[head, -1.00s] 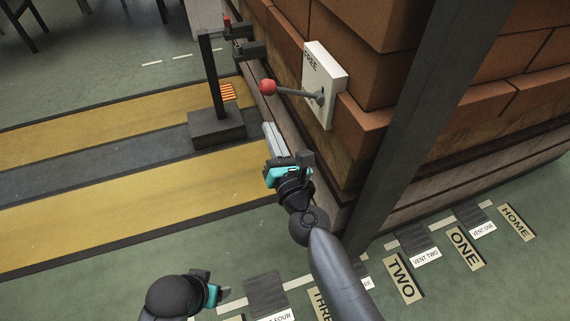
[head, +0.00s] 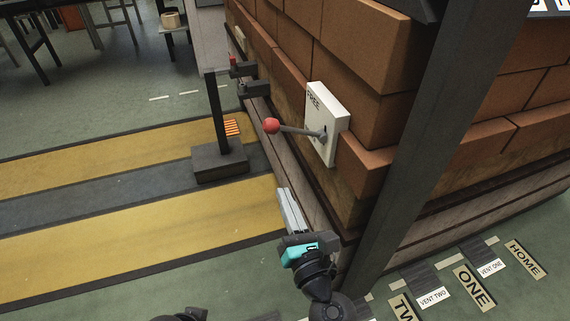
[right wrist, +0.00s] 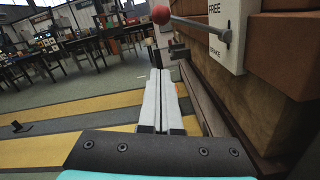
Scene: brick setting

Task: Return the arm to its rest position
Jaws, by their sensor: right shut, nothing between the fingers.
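My right gripper (head: 284,192) is shut and empty, with its pale fingers together beside the base of the brick stack. It also shows in the right wrist view (right wrist: 160,74), pointing forward along the wall. A lever with a red ball knob (head: 271,125) sticks out from a white plate (head: 328,122) marked FREE, above and apart from the gripper. The knob also shows in the right wrist view (right wrist: 161,14), where a second, partly legible word is lower on the plate. Only a dark piece of my left arm shows at the bottom edge; its gripper is out of frame.
The brick stack (head: 376,55) and a dark upright post (head: 425,125) stand close on the right. A dark stand (head: 219,164) is on the striped yellow and grey floor (head: 130,235). Floor signs such as ONE (head: 474,288) lie at lower right. Open floor lies left.

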